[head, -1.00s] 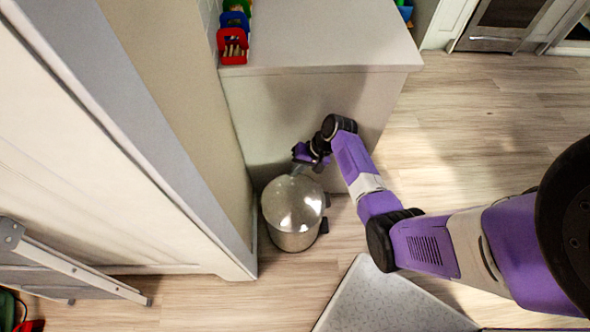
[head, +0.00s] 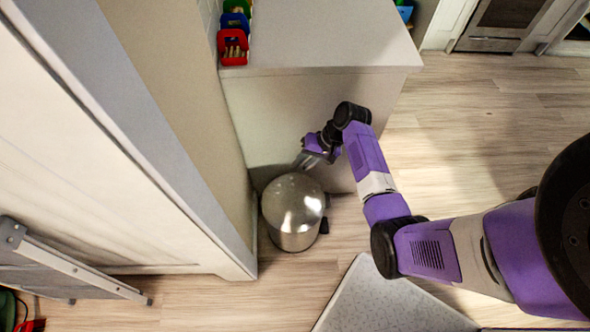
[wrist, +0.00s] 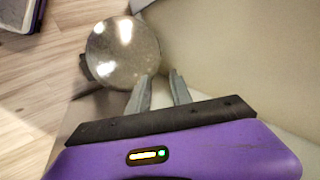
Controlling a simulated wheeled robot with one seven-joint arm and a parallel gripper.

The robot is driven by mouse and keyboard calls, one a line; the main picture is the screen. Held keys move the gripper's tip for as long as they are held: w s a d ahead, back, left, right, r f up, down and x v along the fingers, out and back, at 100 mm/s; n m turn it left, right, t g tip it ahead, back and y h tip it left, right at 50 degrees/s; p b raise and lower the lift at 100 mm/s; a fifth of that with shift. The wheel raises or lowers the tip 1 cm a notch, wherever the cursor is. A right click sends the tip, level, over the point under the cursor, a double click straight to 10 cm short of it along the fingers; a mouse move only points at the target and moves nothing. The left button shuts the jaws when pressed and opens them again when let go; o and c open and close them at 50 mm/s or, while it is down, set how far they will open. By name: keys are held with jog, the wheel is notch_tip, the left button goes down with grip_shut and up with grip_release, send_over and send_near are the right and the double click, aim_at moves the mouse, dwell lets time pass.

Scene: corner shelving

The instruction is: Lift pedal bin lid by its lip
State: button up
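The pedal bin (head: 292,241) is a round metal can standing on the floor in the corner. Its shiny lid (head: 292,199) looks shut, and it also shows in the wrist view (wrist: 123,50). My gripper (head: 303,161) is just beyond the lid's far edge, beside the cabinet panel. In the wrist view my gripper's two fingers (wrist: 161,76) are apart with nothing between them. The left fingertip appears close to the lid's rim; I cannot tell whether it touches. The lid's lip is not clear in either view.
A pale cabinet panel (head: 300,115) stands close behind the bin, and a tall wall end (head: 190,120) is close on its left. Small coloured bins (head: 233,47) sit on the cabinet top. A speckled light board (head: 385,300) lies at front right. Floor at right is open.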

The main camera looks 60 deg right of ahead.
jog(key=shift+v, duration=1.1)
jog(key=shift+c, duration=0.5)
